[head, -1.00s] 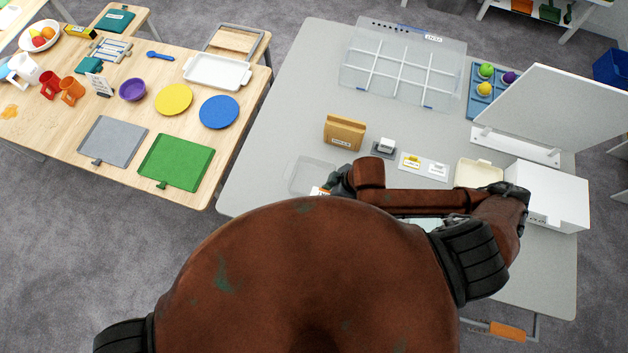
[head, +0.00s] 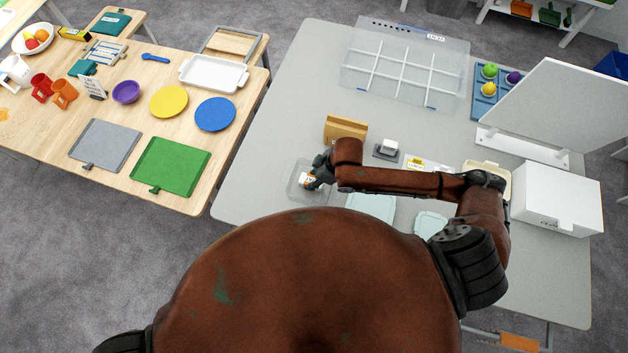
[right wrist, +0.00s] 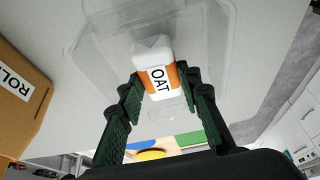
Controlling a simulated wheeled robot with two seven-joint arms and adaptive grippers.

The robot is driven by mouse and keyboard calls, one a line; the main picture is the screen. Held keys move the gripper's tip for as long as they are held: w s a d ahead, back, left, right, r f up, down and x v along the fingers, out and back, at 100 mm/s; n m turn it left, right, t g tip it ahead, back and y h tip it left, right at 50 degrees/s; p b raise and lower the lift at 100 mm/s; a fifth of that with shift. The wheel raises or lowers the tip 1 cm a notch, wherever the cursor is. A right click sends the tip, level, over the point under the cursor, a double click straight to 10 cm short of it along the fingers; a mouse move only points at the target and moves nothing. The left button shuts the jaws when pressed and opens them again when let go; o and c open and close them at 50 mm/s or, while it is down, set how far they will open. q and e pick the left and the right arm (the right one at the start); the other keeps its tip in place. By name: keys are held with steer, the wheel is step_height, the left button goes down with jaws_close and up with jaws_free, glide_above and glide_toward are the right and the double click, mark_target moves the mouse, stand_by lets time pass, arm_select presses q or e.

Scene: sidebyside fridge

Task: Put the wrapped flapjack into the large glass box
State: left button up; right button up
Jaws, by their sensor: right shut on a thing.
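The wrapped flapjack (head: 306,180), white with an orange band, is held in my right gripper (head: 314,179). In the right wrist view, the flapjack (right wrist: 157,72) shows the letters "OAT" and sits between the two dark fingers (right wrist: 158,90). The clear glass box (head: 293,192) is on the grey table, and the flapjack appears over its open area in the head view. In the right wrist view the box's transparent wall (right wrist: 95,50) shows behind the flapjack. I cannot tell how high the flapjack is above the box floor. My left gripper is not in view.
A brown cardboard box (head: 345,128) stands just behind the glass box. Two pale green lid-like pieces (head: 371,207) lie partly behind my arm. A white box (head: 556,200) stands at the right, and a clear divided organizer (head: 405,65) at the back. Table left of the glass box is clear.

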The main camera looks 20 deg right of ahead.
steer(key=shift+s+f, duration=0.1)
steer(key=shift+f, duration=0.85)
steer(key=shift+f, duration=0.1)
steer(key=o, duration=1.1)
steer(key=shift+o, duration=0.2)
steer(key=v, duration=1.2)
